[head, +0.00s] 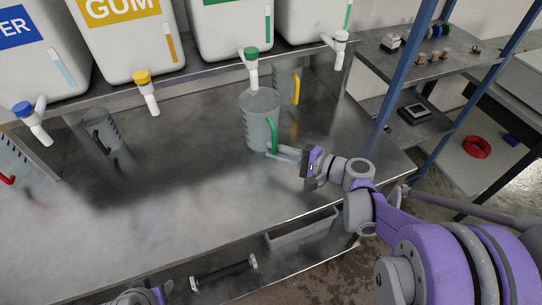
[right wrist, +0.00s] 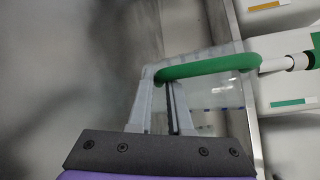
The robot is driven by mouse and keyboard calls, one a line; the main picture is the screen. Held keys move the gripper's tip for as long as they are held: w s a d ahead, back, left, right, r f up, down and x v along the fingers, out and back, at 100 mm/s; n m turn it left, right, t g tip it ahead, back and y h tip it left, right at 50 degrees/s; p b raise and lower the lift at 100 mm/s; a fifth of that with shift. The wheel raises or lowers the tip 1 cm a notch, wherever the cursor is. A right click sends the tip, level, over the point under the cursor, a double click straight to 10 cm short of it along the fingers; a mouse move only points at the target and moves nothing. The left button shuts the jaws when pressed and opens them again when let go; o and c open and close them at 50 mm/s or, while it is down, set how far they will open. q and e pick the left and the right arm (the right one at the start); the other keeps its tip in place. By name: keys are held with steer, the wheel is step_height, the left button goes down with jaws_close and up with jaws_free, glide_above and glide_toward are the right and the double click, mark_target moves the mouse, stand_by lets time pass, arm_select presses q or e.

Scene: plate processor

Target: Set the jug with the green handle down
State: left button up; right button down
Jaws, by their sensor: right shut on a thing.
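The jug with the green handle (head: 257,122) is a clear, greyish measuring jug. It stands upright below the green-topped tap (head: 251,62) in the head view. My right gripper (head: 273,151) is shut on its green handle (head: 273,134), near the handle's lower end. In the right wrist view the handle (right wrist: 215,67) passes across the fingertips (right wrist: 166,82). The jug's base looks at or close to the steel counter (head: 190,190); I cannot tell if it touches. My left gripper is not visible.
A jug with a yellow handle (head: 283,92) stands close behind. A jug with a dark handle (head: 112,130) and one with a red handle (head: 14,165) stand further left. White tanks with taps line the shelf above. The counter's front left is clear.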

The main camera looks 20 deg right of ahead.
mark_target(271, 167)
steer(key=shift+w+a, duration=0.35)
steer(key=shift+w, duration=0.05)
steer(key=shift+w+a+f+b, duration=0.15)
steer(key=shift+f+b, duration=0.15)
steer(key=shift+f, duration=1.45)
steer(key=shift+f, duration=0.1)
steer(key=c, duration=1.3)
jaws_free()
steer(key=shift+f, duration=0.15)
steer(key=o, duration=0.5)
steer(key=shift+c, duration=0.2)
steer(key=shift+r, duration=0.25)
steer(key=shift+s+d, duration=0.2)
steer(key=shift+d, duration=0.05)
steer(key=v, duration=1.1)
steer(key=shift+s+d+r, duration=0.1)
steer(key=shift+s, duration=0.1)
